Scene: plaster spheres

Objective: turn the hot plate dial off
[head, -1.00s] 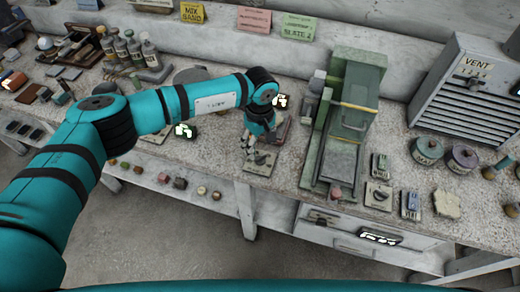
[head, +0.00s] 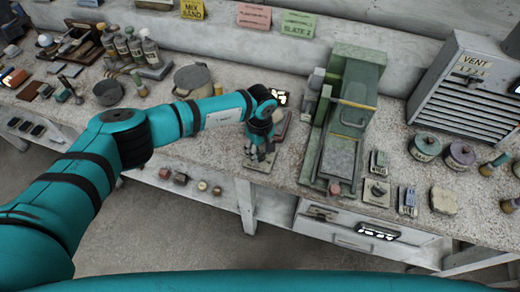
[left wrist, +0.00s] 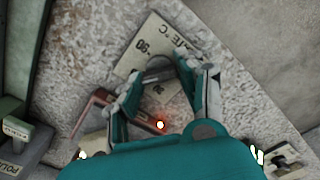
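My left gripper (head: 261,153) is over a small pale dial plate (head: 259,166) near the front edge of the bench, left of the green machine. In the left wrist view the plate (left wrist: 138,60) carries the marks "90", "30" and "°C". The fingers of the left gripper (left wrist: 168,85) stand apart over it. A dark grey rounded piece (left wrist: 157,67) between them may be the dial. Its pointer setting and any finger contact are unclear. A small red-orange light (left wrist: 160,125) glows on a reddish-brown body beside the plate. My right gripper is not in view.
The green machine (head: 345,125) stands close to the right of my left gripper. Pots (head: 193,78) and bottles stand at the left. A grey vent box (head: 468,92) and jars are at the right. Small blocks sit on the lower shelf.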

